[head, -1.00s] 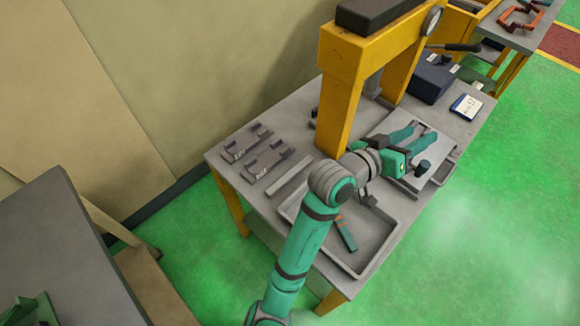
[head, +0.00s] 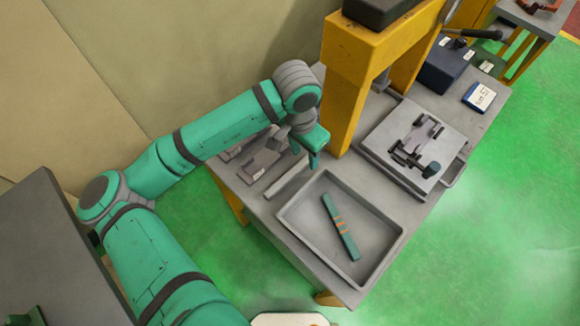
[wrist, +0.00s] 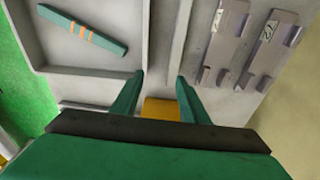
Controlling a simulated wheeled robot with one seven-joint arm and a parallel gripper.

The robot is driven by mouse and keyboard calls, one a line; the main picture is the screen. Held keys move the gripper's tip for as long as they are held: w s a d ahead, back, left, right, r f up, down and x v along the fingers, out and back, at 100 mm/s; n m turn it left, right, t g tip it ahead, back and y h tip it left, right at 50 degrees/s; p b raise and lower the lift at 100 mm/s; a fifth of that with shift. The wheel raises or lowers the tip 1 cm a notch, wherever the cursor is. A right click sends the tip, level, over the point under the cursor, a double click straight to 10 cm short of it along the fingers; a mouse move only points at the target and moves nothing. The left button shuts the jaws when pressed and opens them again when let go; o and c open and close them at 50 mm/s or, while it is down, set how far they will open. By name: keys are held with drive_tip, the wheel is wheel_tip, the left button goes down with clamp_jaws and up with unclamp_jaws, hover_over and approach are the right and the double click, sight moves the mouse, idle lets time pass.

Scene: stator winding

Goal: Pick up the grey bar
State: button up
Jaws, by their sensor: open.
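The grey bar (head: 288,178) is a long, thin strip lying flat on the grey table, between the tray and the grey brackets. In the wrist view the bar (wrist: 181,38) runs up and away, its near end by the right fingertip. My gripper (head: 313,163) is above the table near the far end of the bar, pointing down. In the wrist view my gripper (wrist: 160,79) is open with nothing between its two green fingers. Its height above the bar is hard to tell.
A shallow grey tray (head: 376,273) holding a teal strip with orange bands (head: 341,228) lies beside the bar. Grey brackets (wrist: 226,35) lie on the other side. A yellow press frame (head: 342,98) stands close to my gripper. A fixture plate (head: 389,135) is further right.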

drive_tip(key=a+y, duration=0.1)
drive_tip(key=a, duration=0.2)
hover_over(290, 174)
drive_tip(key=shift+g, duration=0.3)
wheel_tip(290, 174, down, 6)
wheel_tip(290, 174, down, 4)
drive_tip(key=shift+a+f, duration=0.1)
drive_tip(key=shift+f, duration=0.35)
clamp_jaws()
